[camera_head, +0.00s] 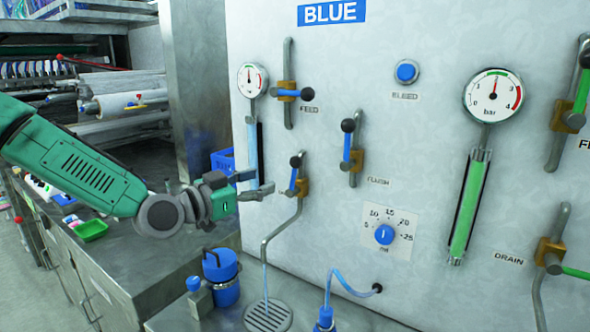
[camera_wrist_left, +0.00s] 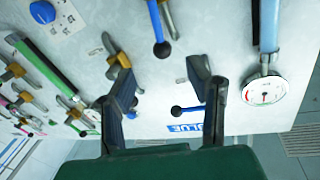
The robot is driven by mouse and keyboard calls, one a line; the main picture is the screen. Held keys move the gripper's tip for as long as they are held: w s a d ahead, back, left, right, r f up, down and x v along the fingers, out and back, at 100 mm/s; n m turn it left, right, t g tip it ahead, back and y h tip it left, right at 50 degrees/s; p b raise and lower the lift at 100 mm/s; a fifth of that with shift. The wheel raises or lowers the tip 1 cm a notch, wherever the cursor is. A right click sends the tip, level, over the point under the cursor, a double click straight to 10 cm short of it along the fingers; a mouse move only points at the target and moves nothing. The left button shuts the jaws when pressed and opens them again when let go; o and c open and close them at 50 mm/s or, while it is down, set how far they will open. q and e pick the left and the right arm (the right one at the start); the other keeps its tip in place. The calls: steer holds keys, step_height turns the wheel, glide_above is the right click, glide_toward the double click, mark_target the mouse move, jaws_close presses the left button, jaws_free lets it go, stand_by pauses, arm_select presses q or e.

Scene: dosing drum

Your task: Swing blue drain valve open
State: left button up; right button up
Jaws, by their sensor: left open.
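The handle also shows at the top of the wrist view (camera_wrist_left: 155,20), which is upside down. My left gripper (camera_head: 257,182) is open and empty, just left of this handle and apart from it. In the wrist view its two fingers (camera_wrist_left: 165,90) are spread wide, with the handle beyond them. My right gripper is not in view.
The flush valve (camera_head: 347,150) and feed valve (camera_head: 290,92) are close by, above the drain valve. A dial (camera_head: 384,234) is to the lower right. A blue canister (camera_head: 221,275) stands below, beside the drain grate (camera_head: 268,317). A gauge (camera_head: 252,80) hangs at upper left.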

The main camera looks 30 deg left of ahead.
mark_target(295, 169)
arm_select(q)
steer(key=p+x, duration=0.1)
steer(key=x, duration=0.9)
steer(key=shift+w+a+f, duration=0.1)
steer(key=shift+w+d, duration=0.3)
steer(key=shift+w, duration=0.25)
